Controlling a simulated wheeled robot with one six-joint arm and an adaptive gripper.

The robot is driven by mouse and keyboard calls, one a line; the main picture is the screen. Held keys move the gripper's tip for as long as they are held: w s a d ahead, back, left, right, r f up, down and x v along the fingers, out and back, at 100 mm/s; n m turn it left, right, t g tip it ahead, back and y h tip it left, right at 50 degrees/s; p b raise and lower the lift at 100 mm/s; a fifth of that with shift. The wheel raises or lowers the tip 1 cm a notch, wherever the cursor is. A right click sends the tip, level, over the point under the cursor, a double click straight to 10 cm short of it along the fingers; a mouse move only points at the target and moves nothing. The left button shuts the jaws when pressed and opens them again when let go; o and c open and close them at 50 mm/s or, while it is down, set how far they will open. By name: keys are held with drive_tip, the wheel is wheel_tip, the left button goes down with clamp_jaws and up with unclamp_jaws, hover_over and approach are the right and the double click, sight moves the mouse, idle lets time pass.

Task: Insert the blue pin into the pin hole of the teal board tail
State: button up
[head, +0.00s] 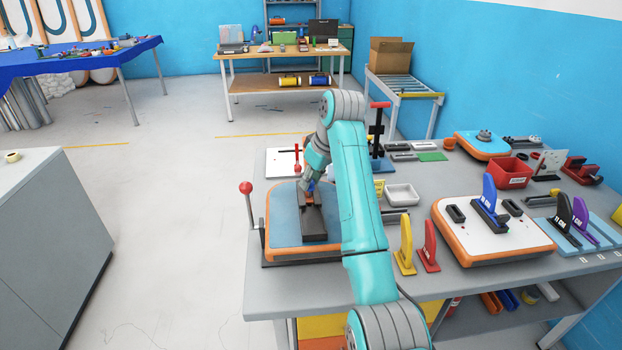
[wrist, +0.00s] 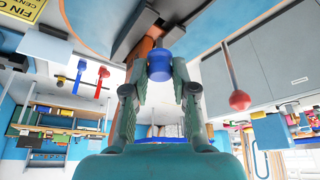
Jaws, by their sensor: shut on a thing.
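The teal board tail (head: 284,222) lies on the bench at the near left, a blue-topped slab with an orange edge; part of it also shows at the top of the wrist view (wrist: 103,22). A dark block (head: 313,224) sits on its middle, with an orange-brown piece at its far end. My gripper (wrist: 160,76) is shut on the blue pin (wrist: 160,65), seen as a blue head between the two fingers. In the head view, my gripper (head: 309,187) is at the block's far end. The pin hole is hidden, so I cannot tell whether the pin is in it.
A red-knobbed lever (head: 246,188) stands at the board's left. Yellow (head: 405,246) and red (head: 430,246) fins stand to its right, near a white tray (head: 402,195). A white-topped board (head: 490,233) with a blue fin lies further right.

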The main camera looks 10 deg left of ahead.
sight(313, 186)
drive_tip(key=shift+f, duration=1.9)
drive_tip(key=o, duration=0.9)
drive_tip(key=shift+o, duration=0.2)
drive_tip(key=v, duration=0.7)
drive_tip(key=shift+r, duration=0.15)
